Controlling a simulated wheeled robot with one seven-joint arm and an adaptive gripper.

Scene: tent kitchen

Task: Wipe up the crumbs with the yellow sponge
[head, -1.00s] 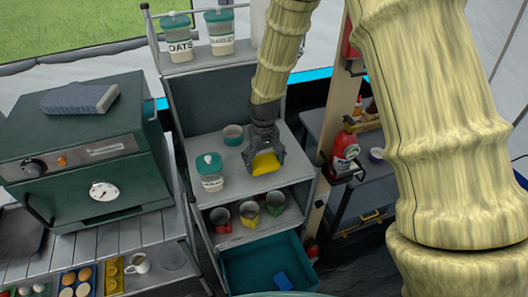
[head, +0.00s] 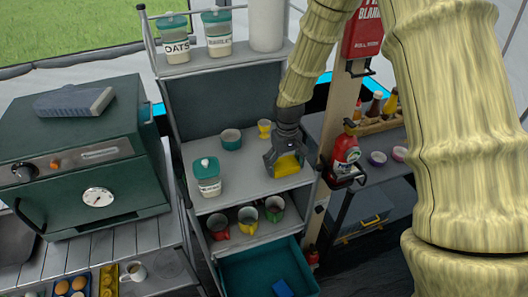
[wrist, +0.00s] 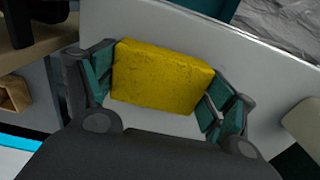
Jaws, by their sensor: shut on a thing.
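My gripper (head: 286,158) is over the right part of the grey shelf top (head: 240,184), close to its right edge. It is shut on the yellow sponge (head: 288,167). In the wrist view the sponge (wrist: 160,77) sits between the two teal-padded fingers of my gripper (wrist: 166,78), one at each end. The pale shelf surface (wrist: 270,75) shows around it. I cannot tell whether the sponge touches the shelf. I make out no crumbs in either view; any under the sponge or gripper are hidden.
A teal-lidded jar (head: 207,178), a teal bowl (head: 231,139) and a small yellow cup (head: 265,129) stand on the same shelf. Several mugs (head: 247,219) are on the shelf below. A post with a red extinguisher (head: 346,155) rises just right. The shelf's front middle is clear.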

